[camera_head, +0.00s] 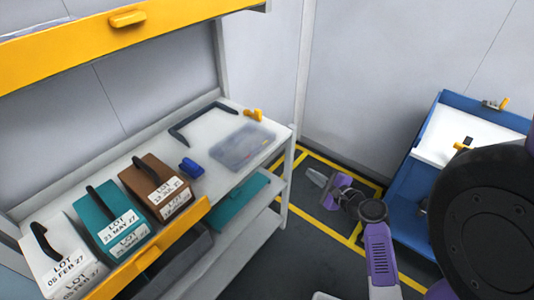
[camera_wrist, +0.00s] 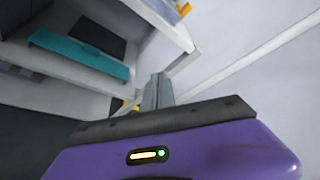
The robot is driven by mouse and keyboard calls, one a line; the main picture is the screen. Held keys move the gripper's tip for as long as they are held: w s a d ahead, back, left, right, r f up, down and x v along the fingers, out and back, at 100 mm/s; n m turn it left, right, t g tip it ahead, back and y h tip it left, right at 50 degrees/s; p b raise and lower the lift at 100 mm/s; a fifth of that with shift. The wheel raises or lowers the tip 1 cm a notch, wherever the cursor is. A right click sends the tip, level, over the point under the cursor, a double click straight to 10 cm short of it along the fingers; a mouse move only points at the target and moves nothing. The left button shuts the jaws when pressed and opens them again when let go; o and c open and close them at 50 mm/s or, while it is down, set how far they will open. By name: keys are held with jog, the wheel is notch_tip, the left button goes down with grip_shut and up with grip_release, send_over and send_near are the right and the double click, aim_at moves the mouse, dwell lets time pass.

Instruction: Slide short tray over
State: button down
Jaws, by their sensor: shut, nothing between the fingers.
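Three handled lot boxes stand in a row on the middle shelf in the head view. The white one (camera_head: 62,255) reads 05 FEB 27, the teal one (camera_head: 110,222) 23 MAY 27, and the brown one (camera_head: 156,188) bears a date I cannot read surely. A low translucent tray (camera_head: 243,147) lies flat at the shelf's right end; I cannot tell which object is the short tray. My gripper (camera_head: 315,178) is shut and empty, apart from the shelf, to its right. Its fingers (camera_wrist: 158,92) also show in the wrist view.
A yellow rail (camera_head: 150,254) runs along the front of the boxes. A blue item (camera_head: 191,167) and a dark bracket (camera_head: 203,122) lie on the shelf. A teal panel (camera_head: 240,200) lies on the lower shelf. A blue-sided bench (camera_head: 400,190) stands right.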

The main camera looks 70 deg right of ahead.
notch_tip(320, 180, up, 3)
jog(key=w+m+t+y, duration=0.2)
jog(key=m+t, duration=0.1)
jog(key=m, duration=0.2)
jog(key=m+t+y+p, duration=0.1)
jog(key=m+t+y, duration=0.1)
jog(key=t, duration=0.1)
send_near(249, 143)
jog(key=shift+w+a+r, duration=0.25)
jog(key=shift+a+r, duration=0.1)
jog(key=shift+r, duration=0.2)
jog(key=shift+w+a+r, duration=0.3)
jog(key=shift+a+r, duration=0.1)
jog(key=shift+r, duration=0.15)
jog(key=b+x, duration=0.1)
jog(key=x, duration=0.7)
jog(key=shift+d+f, duration=0.1)
jog(key=shift+s, duration=0.1)
